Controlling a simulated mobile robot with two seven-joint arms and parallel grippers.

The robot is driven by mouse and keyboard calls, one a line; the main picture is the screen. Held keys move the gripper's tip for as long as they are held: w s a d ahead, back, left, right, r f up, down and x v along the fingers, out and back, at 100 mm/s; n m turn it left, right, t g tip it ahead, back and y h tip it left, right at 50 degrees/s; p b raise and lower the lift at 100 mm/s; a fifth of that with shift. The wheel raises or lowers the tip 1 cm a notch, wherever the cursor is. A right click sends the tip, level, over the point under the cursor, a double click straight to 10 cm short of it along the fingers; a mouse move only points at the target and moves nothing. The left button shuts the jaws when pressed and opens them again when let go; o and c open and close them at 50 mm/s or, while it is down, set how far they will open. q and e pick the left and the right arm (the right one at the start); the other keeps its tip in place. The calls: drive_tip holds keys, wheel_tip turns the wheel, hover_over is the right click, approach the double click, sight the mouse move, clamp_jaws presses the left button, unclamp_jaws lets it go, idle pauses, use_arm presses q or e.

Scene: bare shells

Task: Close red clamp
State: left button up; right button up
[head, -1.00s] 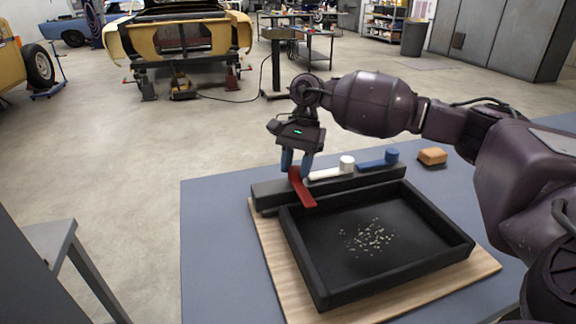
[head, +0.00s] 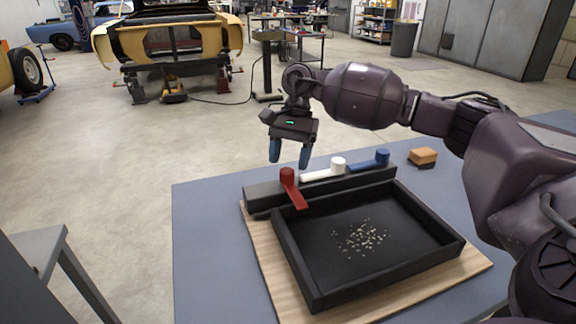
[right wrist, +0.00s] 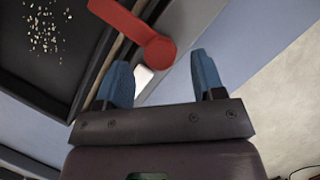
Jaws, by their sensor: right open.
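The red clamp (head: 288,180) sits at the left end of the black bar (head: 262,198), its arm pointing toward the viewer over the tray's edge. It also shows in the right wrist view (right wrist: 150,40), with its round knob between and ahead of the fingers. My right gripper (head: 289,160) is open and empty, pointing down just above the red knob and apart from it. In the right wrist view the blue fingertips (right wrist: 161,75) are spread wide. The white clamp (head: 325,171) and the blue clamp (head: 370,160) lie along the bar to the right. My left gripper is not in view.
A black tray (head: 390,279) with pale bits (head: 360,237) in it rests on a wooden board (head: 290,292) on the blue-grey table (head: 205,250). An orange-brown block (head: 422,156) lies at the back right. The table's left side is clear.

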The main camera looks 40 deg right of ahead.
drive_tip(key=v, duration=0.8)
drive_tip(key=shift+r, duration=0.2)
